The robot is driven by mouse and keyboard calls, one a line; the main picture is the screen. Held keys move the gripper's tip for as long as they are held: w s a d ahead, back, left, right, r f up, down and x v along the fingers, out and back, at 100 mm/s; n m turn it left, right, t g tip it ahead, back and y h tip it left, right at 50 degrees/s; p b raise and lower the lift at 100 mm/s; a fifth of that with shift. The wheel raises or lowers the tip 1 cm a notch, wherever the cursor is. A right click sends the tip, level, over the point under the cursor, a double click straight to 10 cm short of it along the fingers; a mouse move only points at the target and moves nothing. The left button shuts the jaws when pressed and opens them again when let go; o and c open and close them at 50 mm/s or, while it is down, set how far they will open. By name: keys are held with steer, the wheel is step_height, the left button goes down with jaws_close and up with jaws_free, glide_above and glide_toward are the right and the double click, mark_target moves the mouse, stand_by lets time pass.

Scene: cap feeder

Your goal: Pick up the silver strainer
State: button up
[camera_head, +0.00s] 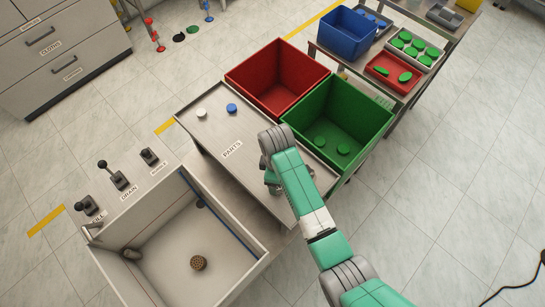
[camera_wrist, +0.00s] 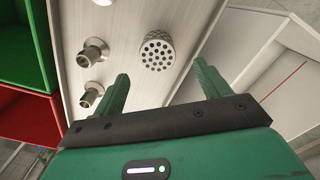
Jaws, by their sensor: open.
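The silver strainer (camera_wrist: 157,53), a round metal cup with a perforated face, sits on the metal parts table (camera_wrist: 135,25) in the wrist view. My gripper (camera_wrist: 161,85) is open and empty. Its two green fingers point towards the strainer, one lower left and one lower right of it, with no visible contact. In the head view, my arm hides the strainer and most of my gripper (camera_head: 273,183) above the parts table (camera_head: 205,140). A brown-gold perforated disc (camera_head: 198,262) lies separately on the basin floor.
Two metal fittings (camera_wrist: 93,53) (camera_wrist: 90,95) stand left of the strainer, the lower one close to the left finger. A red bin (camera_head: 277,75) and a green bin (camera_head: 335,115) adjoin the table. A walled basin (camera_head: 175,235) is at lower left. White (camera_head: 201,113) and blue (camera_head: 231,108) caps lie on the table.

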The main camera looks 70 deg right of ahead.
step_height(320, 180, down, 2)
steer(key=shift+s+f+b, duration=0.1)
steer(key=shift+s+b, duration=0.05)
steer(key=shift+b, duration=0.3)
steer(key=f+b, duration=0.2)
steer(key=f, duration=0.3)
steer(key=shift+d+f+b, duration=0.2)
steer(key=shift+b, duration=0.15)
steer(key=c, duration=1.1)
steer(key=shift+c, duration=0.2)
steer(key=shift+r, duration=0.2)
steer(key=shift+r+p, duration=0.35)
steer(key=shift+p, duration=0.05)
steer(key=r, duration=0.1)
steer(key=r+p, duration=0.1)
steer(key=r, duration=0.1)
steer(key=shift+s+a+p, duration=0.25)
steer(key=shift+p, duration=0.15)
steer(key=s+a+r+p, duration=0.1)
steer(key=s+a+p, duration=0.3)
steer(key=s+a, duration=0.5)
steer(key=s, duration=0.3)
steer(key=shift+a, duration=0.35)
